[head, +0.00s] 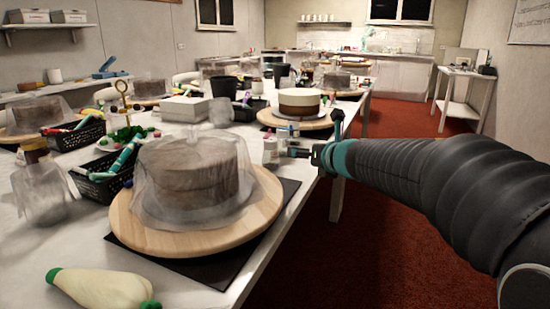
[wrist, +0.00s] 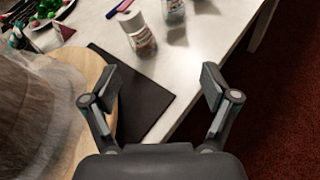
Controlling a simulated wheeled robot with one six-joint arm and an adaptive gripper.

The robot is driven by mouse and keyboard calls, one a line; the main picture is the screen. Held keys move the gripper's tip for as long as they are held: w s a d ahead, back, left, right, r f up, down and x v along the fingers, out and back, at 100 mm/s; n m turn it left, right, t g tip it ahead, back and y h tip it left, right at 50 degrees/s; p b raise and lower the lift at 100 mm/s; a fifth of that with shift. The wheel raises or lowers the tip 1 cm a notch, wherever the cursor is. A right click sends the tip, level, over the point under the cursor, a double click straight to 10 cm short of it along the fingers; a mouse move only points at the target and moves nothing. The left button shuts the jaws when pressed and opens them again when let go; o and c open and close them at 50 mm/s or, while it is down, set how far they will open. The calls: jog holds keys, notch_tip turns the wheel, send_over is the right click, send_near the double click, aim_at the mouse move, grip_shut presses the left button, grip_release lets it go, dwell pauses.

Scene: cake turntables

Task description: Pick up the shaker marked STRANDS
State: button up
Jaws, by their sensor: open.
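In the wrist view, a small shaker (wrist: 138,36) with a pale cap and a printed label stands on the white table, just beyond the dark mat. A second shaker (wrist: 174,10) stands farther off to its right, cut by the top edge. I cannot read either label, so I cannot tell which is marked STRANDS. My gripper (wrist: 160,85) is open and empty, its fingers spread wide over the mat and table edge, short of both shakers. In the head view my gripper (head: 318,142) is at the table's right edge, close to a small pale shaker (head: 270,152).
A wooden turntable (head: 262,205) with a film-covered brown cake (head: 190,170) sits on a dark mat (head: 285,200) left of my gripper. A piping bag (head: 105,288) lies in front. A black basket (head: 95,185) and a second turntable (head: 315,122) stand beyond.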

aim_at(275, 162)
jog(key=a+f+n+g, duration=0.1)
jog(key=n, duration=0.1)
jog(key=w+a+f+n+y, duration=0.1)
jog(key=a+f+n, duration=0.1)
jog(key=shift+w+a+g, duration=0.1)
jog(key=shift+g, duration=0.3)
jog(key=shift+n, duration=0.3)
jog(key=x, duration=0.6)
jog(key=shift+w+a, duration=0.2)
jog(key=shift+a, duration=0.05)
jog(key=shift+y, duration=0.3)
jog(key=shift+x, duration=3.3)
jog(key=shift+w, duration=0.1)
jog(key=c, duration=1.4)
